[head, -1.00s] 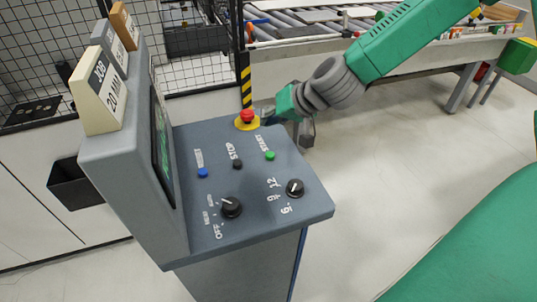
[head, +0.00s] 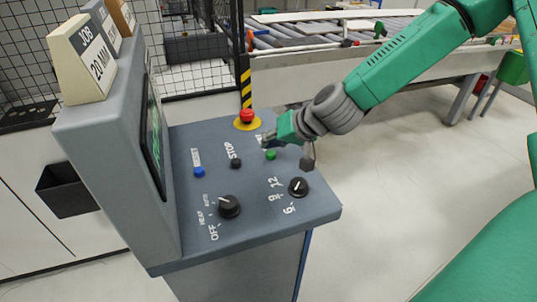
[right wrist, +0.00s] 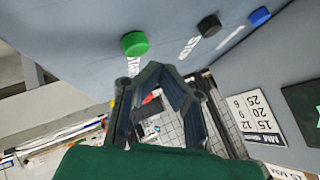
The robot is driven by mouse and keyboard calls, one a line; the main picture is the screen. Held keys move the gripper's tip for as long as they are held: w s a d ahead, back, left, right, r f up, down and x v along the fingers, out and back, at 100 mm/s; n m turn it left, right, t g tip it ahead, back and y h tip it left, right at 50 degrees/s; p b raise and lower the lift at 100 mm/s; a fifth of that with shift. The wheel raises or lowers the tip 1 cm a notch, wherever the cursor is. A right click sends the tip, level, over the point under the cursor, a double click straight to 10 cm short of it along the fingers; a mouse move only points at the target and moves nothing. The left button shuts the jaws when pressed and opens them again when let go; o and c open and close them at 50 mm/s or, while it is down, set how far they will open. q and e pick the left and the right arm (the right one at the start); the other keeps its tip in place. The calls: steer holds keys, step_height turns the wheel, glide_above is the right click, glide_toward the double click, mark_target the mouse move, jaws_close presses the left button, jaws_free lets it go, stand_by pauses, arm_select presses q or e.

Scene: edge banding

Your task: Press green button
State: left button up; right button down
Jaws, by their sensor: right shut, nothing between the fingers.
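The green button (head: 271,154) sits on the sloped grey panel (head: 190,232), beside the START lettering. In the right wrist view the green button (right wrist: 134,44) is at the upper left, just above the fingers. My right gripper (head: 267,143) is over the panel, close to the green button on its far side. Its fingers (right wrist: 155,75) are shut and empty in the right wrist view. A gap shows between the fingertips and the button there, and I see no contact. My left gripper is not in view.
A red emergency button (head: 247,116) stands at the panel's far edge. A black stop button (head: 235,163), a blue button (head: 199,172) and two black knobs (head: 229,206) share the panel. A screen housing (head: 105,150) rises on the left. A roller conveyor (head: 300,40) lies behind.

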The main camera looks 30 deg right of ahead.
steer(key=shift+d+f, duration=0.2)
steer(key=shift+d, duration=0.65)
steer(key=shift+a+r, duration=0.1)
steer(key=shift+a, duration=0.6)
steer(key=shift+d+f, duration=0.5)
steer(key=shift+d, duration=0.3)
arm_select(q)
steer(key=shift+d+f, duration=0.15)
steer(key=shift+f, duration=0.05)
arm_select(e)
steer(key=shift+a, duration=0.4)
